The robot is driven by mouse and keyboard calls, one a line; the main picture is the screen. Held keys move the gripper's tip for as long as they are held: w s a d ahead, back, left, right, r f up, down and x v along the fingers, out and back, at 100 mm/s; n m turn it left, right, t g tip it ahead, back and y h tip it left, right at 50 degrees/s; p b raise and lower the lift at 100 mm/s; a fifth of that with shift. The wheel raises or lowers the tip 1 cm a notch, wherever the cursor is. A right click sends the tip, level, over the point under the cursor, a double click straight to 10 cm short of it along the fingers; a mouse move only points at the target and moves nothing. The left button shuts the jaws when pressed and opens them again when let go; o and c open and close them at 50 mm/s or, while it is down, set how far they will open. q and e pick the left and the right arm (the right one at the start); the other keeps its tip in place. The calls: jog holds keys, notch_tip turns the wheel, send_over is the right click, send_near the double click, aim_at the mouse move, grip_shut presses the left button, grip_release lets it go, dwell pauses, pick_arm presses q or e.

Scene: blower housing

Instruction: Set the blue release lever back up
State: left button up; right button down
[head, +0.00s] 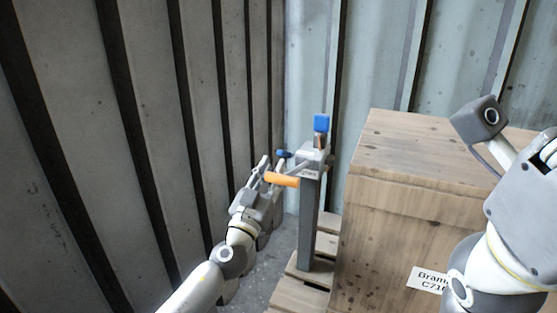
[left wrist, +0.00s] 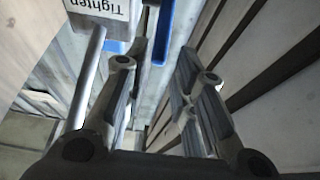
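A grey post (head: 309,220) carries a grey clamp head. A blue block (head: 321,122) stands on top of the head, and a smaller blue end (head: 283,153) shows at its left, close to my left fingertips. I cannot tell for sure which one is the release lever. An orange handle (head: 281,179) sticks out left below. My left gripper (head: 270,164) is beside the head, fingers apart and empty. My right gripper (head: 527,185) is partly cut off.
A large wooden crate (head: 430,150) stands close to the right of the post. A wooden pallet (head: 298,284) lies under the post. Corrugated metal walls (head: 150,130) close in on the left and behind. A label (left wrist: 101,9) reading "Tighten" shows upside down in the wrist view.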

aim_at(290, 155)
pick_arm(q)
jog(key=shift+b+x, duration=0.3)
jog(key=shift+x, duration=1.8)
grip_shut()
